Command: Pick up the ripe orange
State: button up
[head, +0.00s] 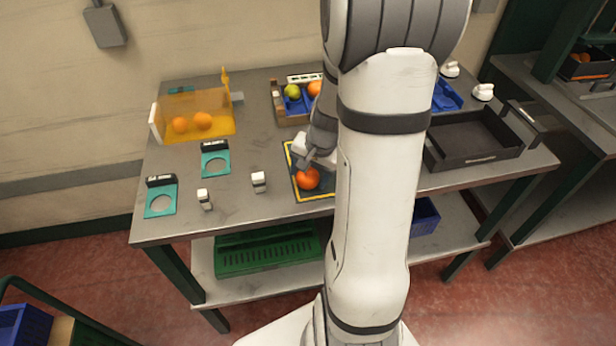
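A deep orange-red fruit (308,179) lies on a dark mat with a yellow border (297,154) near the table's front edge. My gripper (306,163) is low over this mat, right at the fruit's upper side. Whether its fingers touch or enclose the fruit cannot be told, as my arm hides much of it. Two lighter oranges (203,120) lie in a yellow see-through bin (220,98) at the table's left. A green fruit (292,91) and another orange (315,88) sit in a divided tray (277,106) behind the mat.
Teal ring stands (214,160) (160,200) and small white blocks (258,181) (204,198) stand left of the mat. A black open tray (470,140) is at the right. My arm hides the table's middle right. Bare grey table (250,145) shows between the bin and mat.

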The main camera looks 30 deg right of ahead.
jog(key=c, duration=0.7)
jog(key=shift+c, duration=0.2)
jog(key=shift+r, duration=0.15)
